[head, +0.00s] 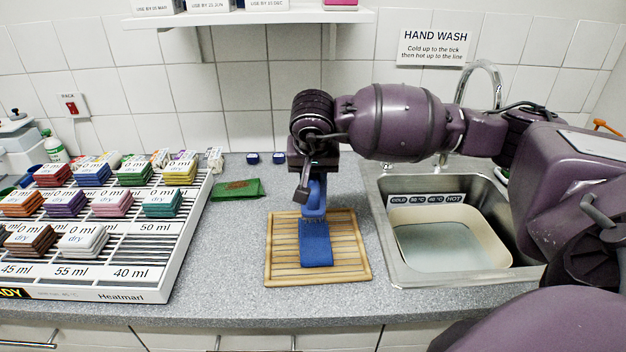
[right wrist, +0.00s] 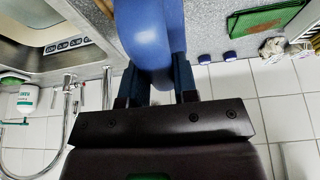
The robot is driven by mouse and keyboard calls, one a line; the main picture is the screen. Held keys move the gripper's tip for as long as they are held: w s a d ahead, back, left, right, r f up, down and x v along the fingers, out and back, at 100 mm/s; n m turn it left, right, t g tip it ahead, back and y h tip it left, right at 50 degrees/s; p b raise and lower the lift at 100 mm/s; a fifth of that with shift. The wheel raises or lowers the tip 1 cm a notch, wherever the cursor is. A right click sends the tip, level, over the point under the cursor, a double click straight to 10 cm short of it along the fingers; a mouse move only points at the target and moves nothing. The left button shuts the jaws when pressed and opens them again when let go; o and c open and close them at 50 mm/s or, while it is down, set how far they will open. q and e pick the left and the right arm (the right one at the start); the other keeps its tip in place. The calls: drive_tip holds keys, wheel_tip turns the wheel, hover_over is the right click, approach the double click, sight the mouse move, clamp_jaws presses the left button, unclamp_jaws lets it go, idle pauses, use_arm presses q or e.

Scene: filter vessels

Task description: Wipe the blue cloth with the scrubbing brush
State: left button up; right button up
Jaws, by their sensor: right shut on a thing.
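The blue cloth (head: 315,246) lies flat on a slatted wooden board (head: 352,262) on the counter. My right gripper (head: 308,182) is above the board, pointing down, shut on the blue scrubbing brush (head: 315,200). The brush's bristles are at the far end of the cloth; I cannot tell whether they press on it. In the right wrist view, the brush's blue body (right wrist: 148,40) sits between the fingers of my right gripper (right wrist: 157,85). My left gripper is not in view.
A white rack (head: 165,285) with several folded coloured cloths stands to the left. A green cloth (head: 238,190) lies behind the board's left side. A sink with a basin (head: 450,240) is to the right. A shelf (head: 250,17) hangs above.

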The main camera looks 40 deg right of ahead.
drive_tip(key=shift+r, duration=0.95)
drive_tip(key=shift+r+p, duration=0.2)
drive_tip(key=shift+p, duration=0.15)
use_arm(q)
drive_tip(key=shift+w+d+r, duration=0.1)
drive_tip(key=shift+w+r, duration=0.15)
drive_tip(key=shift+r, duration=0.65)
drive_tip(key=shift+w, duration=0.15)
use_arm(e)
drive_tip(key=shift+f, duration=0.1)
